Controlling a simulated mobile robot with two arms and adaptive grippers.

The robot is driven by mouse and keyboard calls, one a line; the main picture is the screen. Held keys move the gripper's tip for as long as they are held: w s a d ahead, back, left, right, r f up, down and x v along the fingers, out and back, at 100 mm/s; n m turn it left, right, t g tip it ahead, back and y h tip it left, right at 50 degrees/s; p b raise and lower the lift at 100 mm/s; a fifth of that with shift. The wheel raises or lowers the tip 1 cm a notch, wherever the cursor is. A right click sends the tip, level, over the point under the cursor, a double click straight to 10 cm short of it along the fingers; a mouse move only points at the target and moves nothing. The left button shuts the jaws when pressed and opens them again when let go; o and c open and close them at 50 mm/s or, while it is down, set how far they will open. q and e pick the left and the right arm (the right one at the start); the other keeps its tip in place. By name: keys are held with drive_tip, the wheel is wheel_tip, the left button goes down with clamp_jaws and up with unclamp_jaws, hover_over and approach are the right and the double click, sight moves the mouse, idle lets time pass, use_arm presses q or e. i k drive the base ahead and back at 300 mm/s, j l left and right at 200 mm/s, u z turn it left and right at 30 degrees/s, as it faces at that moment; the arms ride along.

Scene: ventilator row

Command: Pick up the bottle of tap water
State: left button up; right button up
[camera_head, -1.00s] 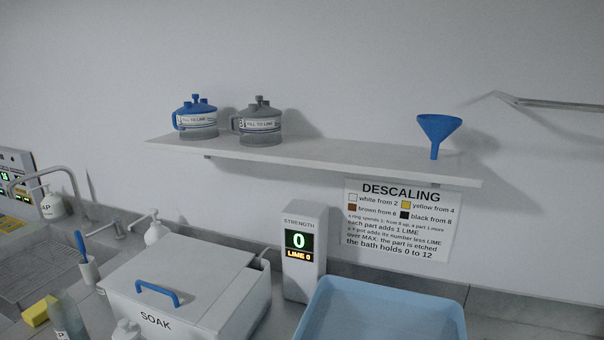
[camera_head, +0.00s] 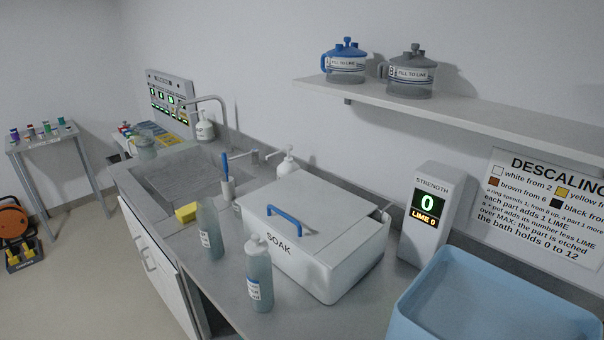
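Two clear bottles with small white labels stand upright on the counter in front of the SOAK box. One bottle (camera_head: 208,230) is nearer the sink and shows no white cap. The other bottle (camera_head: 259,275) has a white top and stands closer to me, to the right. The print on both labels is too small to read, so I cannot tell which one is tap water. Neither of my grippers is in view.
The white SOAK box (camera_head: 318,245) with a blue handle stands behind the bottles. A yellow sponge (camera_head: 187,213) lies beside the left bottle, near the sink (camera_head: 180,180). A blue tray (camera_head: 490,305) is at right. The counter's front edge is close to both bottles.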

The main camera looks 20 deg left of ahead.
sight(206, 213)
drive_tip(key=u, duration=1.35)
drive_tip(key=i+j+z, duration=0.1)
drive_tip(key=j, duration=0.35)
drive_tip(key=i+j+z, duration=0.15)
drive_tip(key=j, duration=0.35)
drive_tip(key=i+j+z, duration=0.1)
drive_tip(key=j, duration=0.4)
drive_tip(key=i+j+z, duration=0.15)
drive_tip(key=j, duration=0.35)
drive_tip(key=k+l, duration=0.05)
